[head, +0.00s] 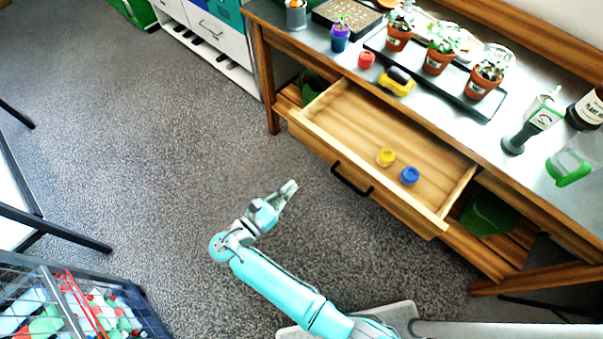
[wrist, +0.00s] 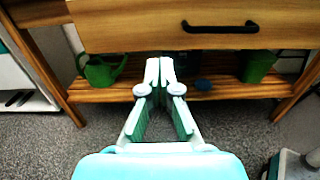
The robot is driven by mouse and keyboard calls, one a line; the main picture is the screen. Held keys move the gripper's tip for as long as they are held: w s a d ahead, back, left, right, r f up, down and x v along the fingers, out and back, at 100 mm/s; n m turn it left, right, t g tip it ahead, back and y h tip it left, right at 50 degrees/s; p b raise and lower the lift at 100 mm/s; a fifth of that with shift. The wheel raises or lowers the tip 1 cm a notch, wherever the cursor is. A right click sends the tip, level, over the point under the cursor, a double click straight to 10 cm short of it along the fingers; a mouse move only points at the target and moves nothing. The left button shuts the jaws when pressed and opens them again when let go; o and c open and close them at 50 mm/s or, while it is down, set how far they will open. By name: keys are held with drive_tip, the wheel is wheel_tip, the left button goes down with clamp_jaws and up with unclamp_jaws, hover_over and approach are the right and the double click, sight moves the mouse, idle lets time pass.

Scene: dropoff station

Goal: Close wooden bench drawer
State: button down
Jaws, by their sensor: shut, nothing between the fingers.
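The wooden bench drawer (head: 363,135) is pulled well out of the bench in the head view. A yellow jar (head: 386,157) and a blue jar (head: 409,176) stand inside it. Its black handle (head: 352,181) is on the drawer front, and it also shows in the wrist view (wrist: 220,27). My gripper (head: 291,186) is shut and empty, in front of the drawer and to the left of the handle, apart from the drawer front. In the wrist view my gripper (wrist: 160,65) has its fingertips together, just below the drawer front (wrist: 140,28).
The bench top holds potted plants on a dark tray (head: 430,78), a red jar (head: 366,60) and bottles. A lower shelf (wrist: 215,90) holds a green watering can (wrist: 100,72) and a green pot (wrist: 257,67). A crate (head: 75,305) stands at lower left. Carpet between is clear.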

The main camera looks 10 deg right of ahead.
sight(327, 154)
drive_tip(key=x, duration=1.3)
drive_tip(key=shift+w+d, duration=0.1)
drive_tip(key=x, duration=2.7)
drive_tip(key=shift+f, duration=0.1)
drive_tip(key=shift+d, duration=0.1)
drive_tip(key=shift+w, duration=0.1)
